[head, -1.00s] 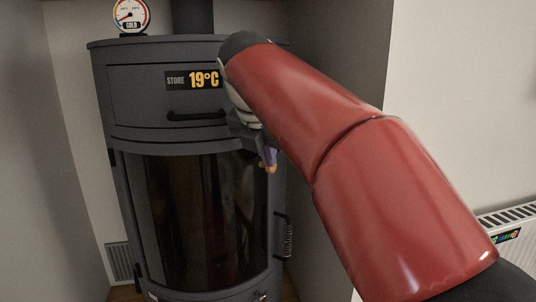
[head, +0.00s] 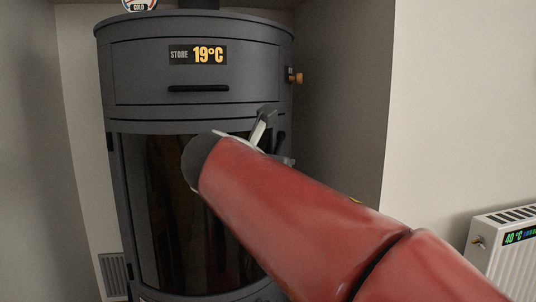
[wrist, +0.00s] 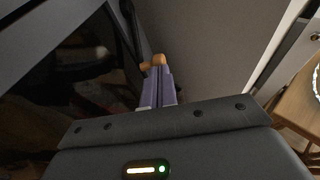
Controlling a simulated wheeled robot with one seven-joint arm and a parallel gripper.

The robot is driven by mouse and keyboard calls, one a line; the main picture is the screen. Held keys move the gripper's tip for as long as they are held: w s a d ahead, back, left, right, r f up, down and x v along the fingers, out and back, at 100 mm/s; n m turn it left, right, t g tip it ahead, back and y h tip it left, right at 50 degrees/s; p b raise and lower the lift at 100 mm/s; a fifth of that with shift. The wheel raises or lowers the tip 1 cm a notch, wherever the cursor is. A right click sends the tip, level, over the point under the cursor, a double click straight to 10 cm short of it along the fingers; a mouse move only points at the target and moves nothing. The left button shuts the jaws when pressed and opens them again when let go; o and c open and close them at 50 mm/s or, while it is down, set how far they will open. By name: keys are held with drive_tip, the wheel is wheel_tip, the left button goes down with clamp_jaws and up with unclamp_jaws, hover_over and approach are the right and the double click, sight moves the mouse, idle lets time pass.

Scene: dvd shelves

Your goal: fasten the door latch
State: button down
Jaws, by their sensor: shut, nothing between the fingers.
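The dark grey stove (head: 115,70) stands in an alcove. Its curved glass door (head: 165,215) looks closed, though its right edge is largely behind my arm. My gripper is mostly hidden behind my red arm in the head view, near the door's upper right. In the wrist view my gripper (wrist: 153,64) has its purple, orange-tipped fingers together and empty. They point along the stove's side, with the dark door glass (wrist: 65,80) at left. Whether they touch the latch cannot be told.
A drawer with a black handle (head: 198,88) and a 19°C display (head: 198,55) are above the door. A wooden knob (head: 297,77) sticks out of the stove's right side. The alcove wall (head: 345,100) is close on the right. A white radiator (head: 500,240) stands far right.

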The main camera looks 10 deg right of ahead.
drive_tip(key=w+d+f+t+h+b, duration=0.1)
drive_tip(key=w+d+f+b, duration=0.1)
drive_tip(key=w+d+f, duration=0.1)
drive_tip(key=shift+w+d+f, duration=0.2)
drive_tip(key=shift+d+f, duration=0.15)
drive_tip(key=shift+f, duration=0.35)
drive_tip(key=shift+f, duration=0.1)
idle(0.6)
